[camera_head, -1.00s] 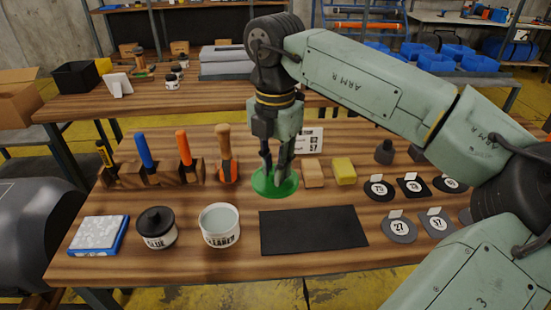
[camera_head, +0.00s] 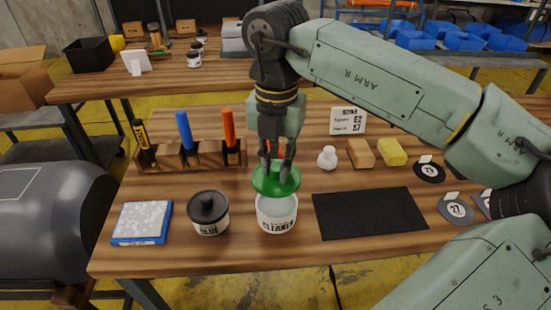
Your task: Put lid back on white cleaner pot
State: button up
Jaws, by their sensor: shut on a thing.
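The white cleaner pot (camera_head: 277,220) stands upright and open near the table's front, its pale contents showing. The green lid (camera_head: 265,187) is held roughly level over the pot's back part. It looks slightly above the rim; I cannot tell whether it touches. My gripper (camera_head: 277,172) points down and is shut on the lid's top, where the knob is mostly hidden between the fingers.
A glue pot with a black lid (camera_head: 208,212) stands close left of the cleaner pot. A black mat (camera_head: 370,213) lies to the right. A wooden rack (camera_head: 190,155) with upright tools, a white bottle (camera_head: 327,158) and sponges (camera_head: 392,152) are behind.

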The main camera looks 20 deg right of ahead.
jog(key=shift+f+b, duration=1.6)
jog(key=shift+f, duration=1.05)
jog(key=shift+f+b, duration=0.5)
jog(key=shift+b, duration=0.45)
jog(key=shift+f+b, duration=0.2)
jog(key=shift+b, duration=0.35)
dwell(0.4)
jog(key=o, duration=1)
jog(key=shift+c, duration=0.2)
jog(key=shift+o, duration=0.4)
